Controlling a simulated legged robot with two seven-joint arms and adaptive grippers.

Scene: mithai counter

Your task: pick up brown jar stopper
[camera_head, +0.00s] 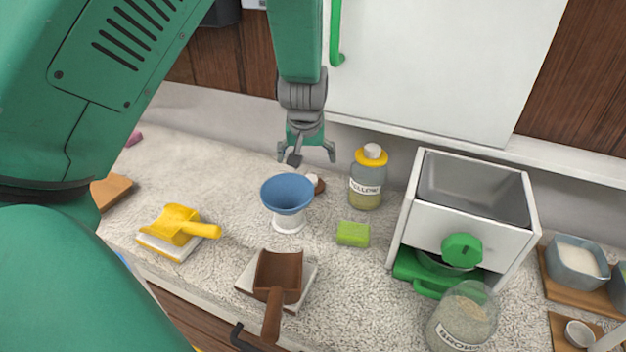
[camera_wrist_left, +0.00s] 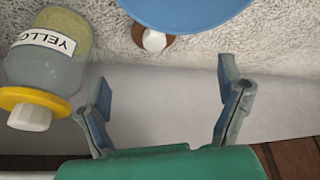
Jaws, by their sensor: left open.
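The brown jar stopper (camera_head: 319,187) lies on the counter just behind the blue funnel, with a white knob on a brown disc. It also shows in the left wrist view (camera_wrist_left: 166,42), partly hidden by the blue funnel (camera_wrist_left: 185,12). My left gripper (camera_head: 307,158) hangs open and empty above and behind the stopper. Its two fingers (camera_wrist_left: 165,95) show spread apart in the left wrist view, with nothing between them. My right gripper is not in view.
The blue funnel (camera_head: 287,192) stands on a white base close in front of the stopper. A yellow-lidded jar (camera_head: 367,182) stands to the right. A green sponge (camera_head: 353,234), brown scoop (camera_head: 278,278), yellow scoop (camera_head: 178,226) and white grinder box (camera_head: 452,222) are nearby. The wall is close behind.

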